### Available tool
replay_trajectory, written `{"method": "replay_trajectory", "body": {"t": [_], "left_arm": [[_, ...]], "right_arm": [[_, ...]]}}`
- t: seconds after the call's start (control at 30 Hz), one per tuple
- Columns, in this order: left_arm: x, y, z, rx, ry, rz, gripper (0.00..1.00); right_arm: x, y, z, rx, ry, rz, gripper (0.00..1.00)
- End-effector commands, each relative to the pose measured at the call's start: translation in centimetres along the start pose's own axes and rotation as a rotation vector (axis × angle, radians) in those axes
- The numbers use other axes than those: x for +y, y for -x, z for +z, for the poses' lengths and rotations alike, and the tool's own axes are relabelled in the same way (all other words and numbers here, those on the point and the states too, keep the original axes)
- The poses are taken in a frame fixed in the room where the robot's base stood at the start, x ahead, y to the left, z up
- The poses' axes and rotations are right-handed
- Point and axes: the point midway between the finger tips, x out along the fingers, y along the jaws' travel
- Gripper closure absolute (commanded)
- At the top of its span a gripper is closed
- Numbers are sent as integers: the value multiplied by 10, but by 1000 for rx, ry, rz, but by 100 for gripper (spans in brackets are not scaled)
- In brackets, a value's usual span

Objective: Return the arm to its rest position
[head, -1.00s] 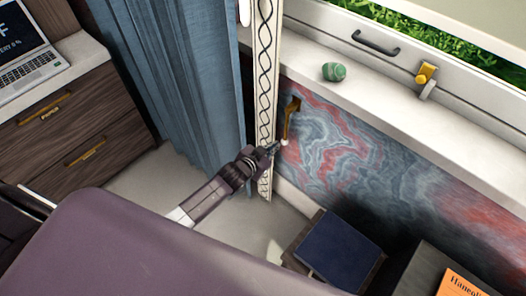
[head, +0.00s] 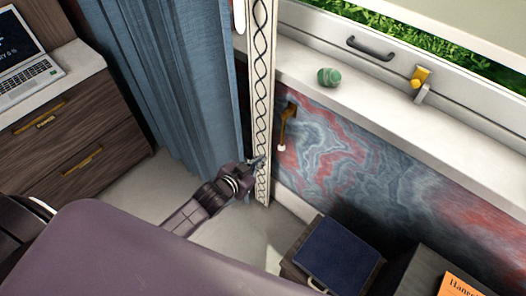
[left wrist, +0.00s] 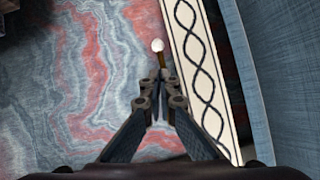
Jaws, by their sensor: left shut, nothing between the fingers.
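My left gripper (head: 256,163) is shut and empty in the head view, in front of the patterned white strip. In the left wrist view its fingertips (left wrist: 160,78) are together, with the marbled wall behind them. A brass crank handle (head: 285,122) with a white knob hangs on the marbled wall to the right of the gripper, apart from it. The white knob also shows in the left wrist view (left wrist: 157,45), beyond the fingertips. My right gripper is not in view.
A blue curtain (head: 170,75) and the patterned strip (head: 262,90) stand close to the left arm. A windowsill (head: 375,105) holds a green object (head: 329,76). A box with a dark blue top (head: 338,255) is on the floor. A drawer cabinet (head: 75,135) with a laptop (head: 28,60) is at left.

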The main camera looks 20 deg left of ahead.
Motion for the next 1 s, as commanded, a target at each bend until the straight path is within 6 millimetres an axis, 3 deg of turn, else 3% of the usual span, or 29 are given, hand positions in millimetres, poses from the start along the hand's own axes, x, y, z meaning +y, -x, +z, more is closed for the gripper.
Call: {"method": "replay_trajectory", "body": {"t": [0.23,0.37,0.47,0.67,0.87,1.0], "left_arm": [[0,0,2,-3,1,0,100],[2,-4,30,-49,10,-1,100],[7,-6,81,-135,25,-3,100],[30,10,215,-359,64,4,100],[67,59,340,-580,103,27,100],[100,109,416,-730,130,50,100]], "right_arm": [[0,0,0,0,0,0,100],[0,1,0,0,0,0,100],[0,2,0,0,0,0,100],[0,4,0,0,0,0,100],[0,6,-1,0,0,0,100],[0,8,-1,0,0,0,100]]}}
